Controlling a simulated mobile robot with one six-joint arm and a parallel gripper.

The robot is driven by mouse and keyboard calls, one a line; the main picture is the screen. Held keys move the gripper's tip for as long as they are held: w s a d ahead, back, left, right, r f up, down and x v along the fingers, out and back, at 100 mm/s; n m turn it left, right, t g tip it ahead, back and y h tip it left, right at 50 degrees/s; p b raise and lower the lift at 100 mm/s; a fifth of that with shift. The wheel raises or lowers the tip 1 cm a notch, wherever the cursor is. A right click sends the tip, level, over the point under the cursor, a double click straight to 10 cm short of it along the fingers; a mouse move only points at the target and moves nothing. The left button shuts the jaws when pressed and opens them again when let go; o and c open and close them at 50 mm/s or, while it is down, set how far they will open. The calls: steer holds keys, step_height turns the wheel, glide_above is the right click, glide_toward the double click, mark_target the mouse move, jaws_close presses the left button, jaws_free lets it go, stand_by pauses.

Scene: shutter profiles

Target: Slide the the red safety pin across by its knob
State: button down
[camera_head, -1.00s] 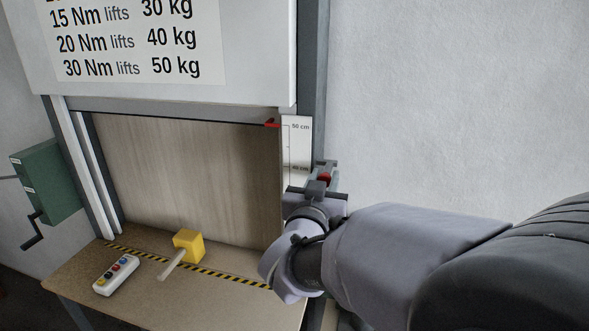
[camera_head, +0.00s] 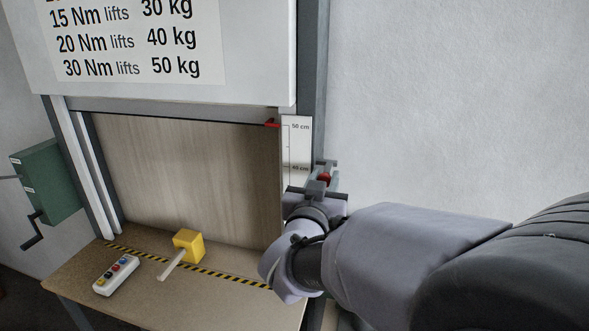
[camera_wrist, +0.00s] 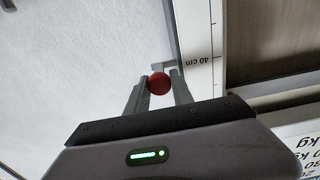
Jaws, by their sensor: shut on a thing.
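The red knob of the safety pin (camera_wrist: 158,83) sits between the two fingers of my gripper (camera_wrist: 160,90) in the wrist view. The fingers are shut on it. In the head view the red knob (camera_head: 324,176) shows at the right frame post, with my gripper (camera_head: 322,180) around it. The pin's shaft is hidden behind the knob and fingers. A small grey bracket (camera_wrist: 162,67) shows just beyond the knob, beside the scale strip.
A white scale strip (camera_head: 297,150) and a red pointer (camera_head: 272,123) are left of my gripper. A green crank box (camera_head: 46,182) is at far left. Bare wall lies to the right.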

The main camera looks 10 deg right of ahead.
steer(key=a, duration=0.1)
steer(key=w+a, duration=0.1)
steer(key=a, duration=0.2)
steer(key=shift+w, duration=0.3)
steer(key=shift+d, duration=0.1)
steer(key=c, duration=1.2)
jaws_free()
steer(key=shift+c, duration=0.2)
steer(key=shift+o, duration=0.6)
steer(key=shift+a, duration=0.25)
steer(key=shift+d, duration=0.1)
